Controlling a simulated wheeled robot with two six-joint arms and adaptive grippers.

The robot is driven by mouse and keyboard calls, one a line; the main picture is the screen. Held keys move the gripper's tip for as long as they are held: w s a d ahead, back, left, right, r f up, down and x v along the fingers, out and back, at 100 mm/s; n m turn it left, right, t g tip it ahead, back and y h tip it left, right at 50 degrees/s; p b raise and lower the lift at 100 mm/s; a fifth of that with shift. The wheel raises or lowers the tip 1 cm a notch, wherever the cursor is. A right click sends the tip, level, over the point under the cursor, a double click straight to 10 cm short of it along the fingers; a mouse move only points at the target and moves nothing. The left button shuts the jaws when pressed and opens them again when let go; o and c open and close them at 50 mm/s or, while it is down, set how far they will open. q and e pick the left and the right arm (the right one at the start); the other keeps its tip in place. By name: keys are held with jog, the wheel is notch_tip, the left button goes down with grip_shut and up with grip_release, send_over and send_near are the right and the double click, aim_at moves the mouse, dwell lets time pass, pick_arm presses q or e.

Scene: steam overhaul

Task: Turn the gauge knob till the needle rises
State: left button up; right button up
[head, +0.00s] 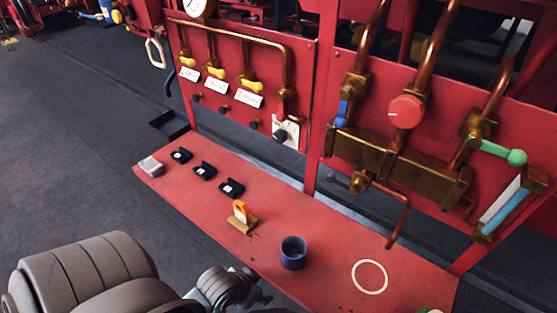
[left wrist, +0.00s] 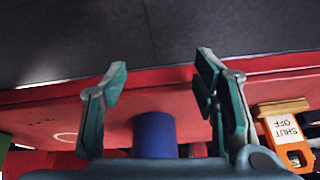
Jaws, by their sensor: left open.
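A round white gauge (head: 202,8) sits at the top edge of the head view, partly cut off; its needle is too small to read. A dark knob (head: 280,135) on a pale plate (head: 290,126) is mounted low on the red panel. A large red round knob (head: 406,111) sits on the pipes to the right. I cannot tell for certain which is the gauge knob. My left gripper (left wrist: 162,82) is open and empty, its two teal-padded fingers spread in the left wrist view. In the head view it is at the bottom edge, well in front of both knobs. My right gripper is not in view.
A blue cup (head: 293,253) stands on the red bench (head: 330,240), and shows between the fingers in the wrist view (left wrist: 155,133). An orange tag holder (head: 241,212), several black blocks and a grey block (head: 151,166) stand left. Yellow, blue and green valve handles project from the panels.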

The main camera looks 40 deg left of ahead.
pick_arm(q)
notch_tip(320, 180, up, 6)
jog(key=w+t+p, duration=0.1)
jog(key=w, duration=0.1)
jog(key=n+t, duration=0.3)
jog(key=t, duration=0.9)
send_near(277, 139)
jog(key=w+b, duration=0.5)
jog(key=w, duration=0.1)
jog(key=w+f+b, duration=0.1)
jog(key=w+b, duration=0.2)
jog(key=shift+w+a+b, duration=0.1)
jog(key=shift+w+b, duration=0.2)
jog(key=shift+w, duration=0.1)
jog(key=shift+w+r, duration=0.3)
jog(key=shift+w, duration=0.15)
jog(key=shift+r, duration=0.2)
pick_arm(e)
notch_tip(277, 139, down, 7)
pick_arm(q)
jog(key=shift+c, duration=0.5)
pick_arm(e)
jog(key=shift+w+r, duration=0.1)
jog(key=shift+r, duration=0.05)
